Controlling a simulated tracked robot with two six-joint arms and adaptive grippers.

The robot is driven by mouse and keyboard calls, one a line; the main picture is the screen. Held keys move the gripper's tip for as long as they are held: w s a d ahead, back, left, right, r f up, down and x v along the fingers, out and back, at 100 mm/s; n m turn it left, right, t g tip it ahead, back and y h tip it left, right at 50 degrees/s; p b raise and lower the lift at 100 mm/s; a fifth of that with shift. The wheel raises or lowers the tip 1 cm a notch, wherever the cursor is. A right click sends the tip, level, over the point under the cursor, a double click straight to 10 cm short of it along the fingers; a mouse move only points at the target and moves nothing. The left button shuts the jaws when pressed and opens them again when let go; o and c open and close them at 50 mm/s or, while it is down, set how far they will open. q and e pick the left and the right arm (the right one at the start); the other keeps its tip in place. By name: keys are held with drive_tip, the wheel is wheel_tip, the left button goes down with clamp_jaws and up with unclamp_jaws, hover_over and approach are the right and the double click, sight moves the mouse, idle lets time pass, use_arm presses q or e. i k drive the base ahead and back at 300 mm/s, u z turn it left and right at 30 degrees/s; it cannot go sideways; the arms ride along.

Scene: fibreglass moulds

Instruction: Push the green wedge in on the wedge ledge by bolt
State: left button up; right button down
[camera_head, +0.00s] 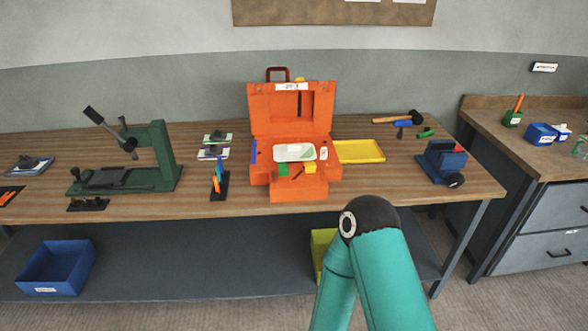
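An orange mould (291,108) stands open in the middle of the bench, with a labelled upright back part. A small green block (284,169), which may be the green wedge, sits at the front left of its lower part. Beside it is a yellow block (310,168). A white piece (294,152) lies in the middle and a blue strip (254,151) is at the left edge. At this size I cannot tell the ledge, the bolt or how far in the green block sits. Neither gripper shows; only a teal arm of mine is in the foreground.
A yellow tray (359,151) lies right of the mould. A green press (130,165) stands left, a blue vise (441,162) right. Hammers and another green piece (426,133) lie at the back right. A dark holder (219,187) with upright tools stands left of the mould.

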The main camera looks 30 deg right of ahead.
sight(283, 167)
drive_tip(key=z, duration=0.3)
drive_tip(key=i, duration=0.85)
